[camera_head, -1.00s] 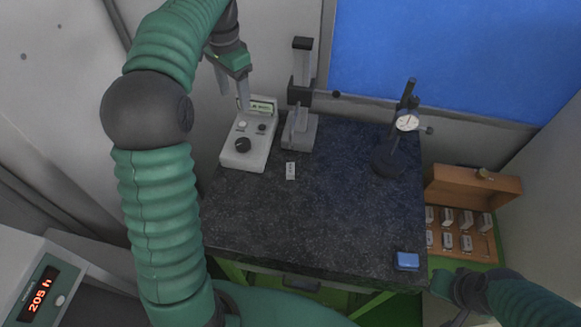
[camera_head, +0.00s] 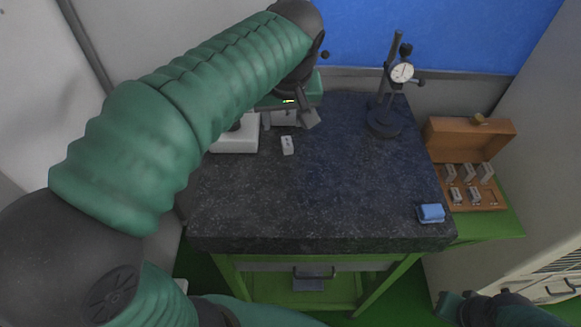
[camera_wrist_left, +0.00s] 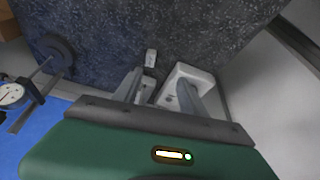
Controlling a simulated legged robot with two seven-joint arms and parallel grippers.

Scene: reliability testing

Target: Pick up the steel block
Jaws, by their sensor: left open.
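The steel block (camera_head: 287,145) is a small pale block with dark markings, lying on the dark granite table (camera_head: 320,200). It also shows in the left wrist view (camera_wrist_left: 151,57), just beyond my left fingertips. My left gripper (camera_head: 286,121) is open and empty, over the far left part of the table, close behind the block in the head view. Its two fingers (camera_wrist_left: 160,80) stand apart in the wrist view, and the block is not between them. My right gripper (camera_head: 455,303) is low at the bottom right, away from the table; its jaw gap is unclear.
A white control box (camera_head: 236,138) stands left of the block, partly hidden by my left arm. A dial gauge stand (camera_head: 384,122) is at the back right. A blue item (camera_head: 431,213) lies at the front right corner. An open wooden case (camera_head: 470,140) holds several similar blocks.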

